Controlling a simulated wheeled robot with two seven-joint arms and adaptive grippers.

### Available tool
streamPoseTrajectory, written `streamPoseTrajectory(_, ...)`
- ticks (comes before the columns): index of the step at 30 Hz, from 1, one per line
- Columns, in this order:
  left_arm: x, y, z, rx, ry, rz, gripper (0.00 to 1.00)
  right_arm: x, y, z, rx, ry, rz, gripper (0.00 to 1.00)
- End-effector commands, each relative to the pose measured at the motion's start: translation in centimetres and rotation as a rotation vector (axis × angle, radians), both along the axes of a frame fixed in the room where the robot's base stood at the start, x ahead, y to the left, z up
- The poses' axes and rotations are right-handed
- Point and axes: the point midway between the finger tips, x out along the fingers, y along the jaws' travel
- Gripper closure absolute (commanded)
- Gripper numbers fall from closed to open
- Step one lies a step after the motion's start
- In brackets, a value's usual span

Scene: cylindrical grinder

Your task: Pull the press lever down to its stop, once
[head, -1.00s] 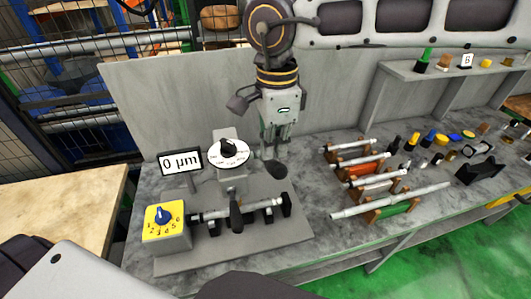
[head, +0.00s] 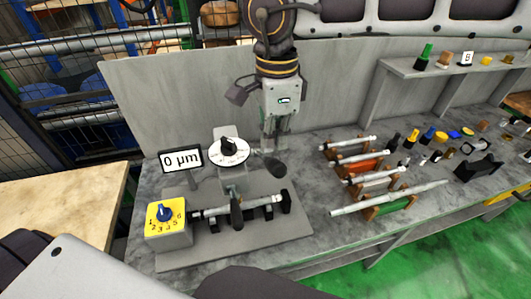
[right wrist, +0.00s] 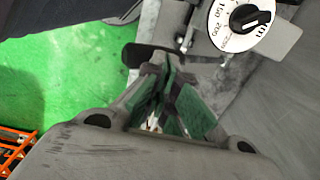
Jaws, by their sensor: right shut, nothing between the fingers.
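The lever with a dark oval knob (head: 275,168) sticks out to the right of the grey press, beside the white dial (head: 229,151). In the right wrist view a dark knob (right wrist: 138,55) shows just past my fingertips. My right gripper (head: 272,146) points down, shut and empty, just behind and above the knob; whether it touches the lever I cannot tell. It also shows in the right wrist view (right wrist: 158,75). A second dark handle (head: 236,210) stands in front by a metal shaft (head: 215,210). My left gripper is not in view.
A small display (head: 181,160) reads 0 µm. A yellow selector box (head: 165,217) stands at the front left of the base plate (head: 215,255). Several shafts lie on a rack (head: 365,165) to the right. A grey wall (head: 180,100) stands behind.

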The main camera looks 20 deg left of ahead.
Motion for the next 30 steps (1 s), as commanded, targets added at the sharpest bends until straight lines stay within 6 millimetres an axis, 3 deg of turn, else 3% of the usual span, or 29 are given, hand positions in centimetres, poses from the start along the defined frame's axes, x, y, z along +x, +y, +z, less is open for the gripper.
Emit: streamPoseTrajectory(30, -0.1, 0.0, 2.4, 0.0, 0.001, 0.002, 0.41, 0.0, 0.0, 4.7, 0.0, 0.0, -0.002, 1.0)
